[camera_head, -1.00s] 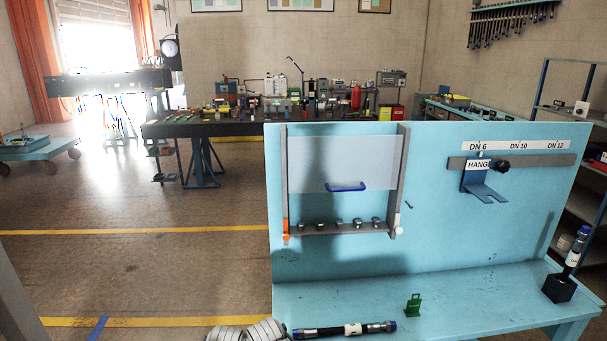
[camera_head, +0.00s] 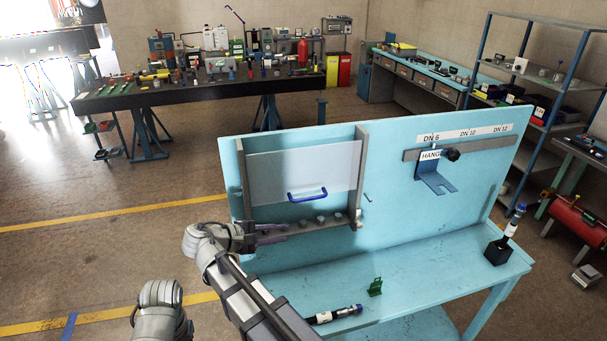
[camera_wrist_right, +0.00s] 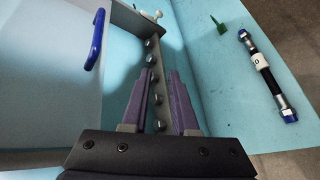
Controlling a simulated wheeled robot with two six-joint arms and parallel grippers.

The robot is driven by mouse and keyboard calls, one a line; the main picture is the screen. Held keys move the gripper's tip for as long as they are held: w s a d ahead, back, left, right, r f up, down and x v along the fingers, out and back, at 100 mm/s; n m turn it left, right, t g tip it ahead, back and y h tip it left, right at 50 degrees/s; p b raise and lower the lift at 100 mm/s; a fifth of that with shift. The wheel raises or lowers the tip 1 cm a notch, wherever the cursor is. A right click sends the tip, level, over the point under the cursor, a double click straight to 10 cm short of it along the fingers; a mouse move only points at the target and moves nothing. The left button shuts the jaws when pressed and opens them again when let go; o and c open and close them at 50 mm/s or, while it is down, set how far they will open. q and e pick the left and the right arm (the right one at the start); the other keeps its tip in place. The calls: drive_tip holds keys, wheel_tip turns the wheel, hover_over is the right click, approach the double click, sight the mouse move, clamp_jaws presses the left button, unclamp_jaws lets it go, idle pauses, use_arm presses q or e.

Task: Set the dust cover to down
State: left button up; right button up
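The dust cover (camera_head: 300,168) is a pale translucent panel between two grey side rails on the blue upright board. Its blue handle (camera_head: 307,195) is near its lower edge. The panel sits above a row of several metal couplings (camera_head: 320,221), which are uncovered. My right gripper (camera_head: 287,233) is in front of the lower left of the frame, below and left of the handle. In the right wrist view, the cover (camera_wrist_right: 50,75) and handle (camera_wrist_right: 95,40) are on the left. The right gripper's fingers (camera_wrist_right: 158,92) are apart and hold nothing. My left gripper is not in view.
A blue hanger bracket (camera_head: 432,178) is on the board's right. A black hose (camera_head: 335,314), a green tag piece (camera_head: 375,287) and a black holder with an upright hose end (camera_head: 497,251) are on the bench. Much of the bench top is clear.

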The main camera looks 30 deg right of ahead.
sight(299, 201)
drive_tip(key=d+r+h, duration=0.1)
drive_tip(key=r, duration=0.1)
drive_tip(key=w+d+r+p, duration=0.1)
drive_tip(key=r, duration=0.2)
drive_tip(key=d+r+h, duration=0.1)
drive_tip(key=r, duration=0.1)
drive_tip(key=shift+w+r+h, duration=0.25)
drive_tip(key=shift+w+h, duration=0.05)
drive_tip(key=shift+w, duration=0.1)
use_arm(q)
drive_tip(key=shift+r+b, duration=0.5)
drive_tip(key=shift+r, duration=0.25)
use_arm(e)
drive_tip(key=shift+n, duration=0.3)
drive_tip(key=shift+x, duration=3.55)
drive_tip(key=shift+c, duration=0.2)
clamp_jaws()
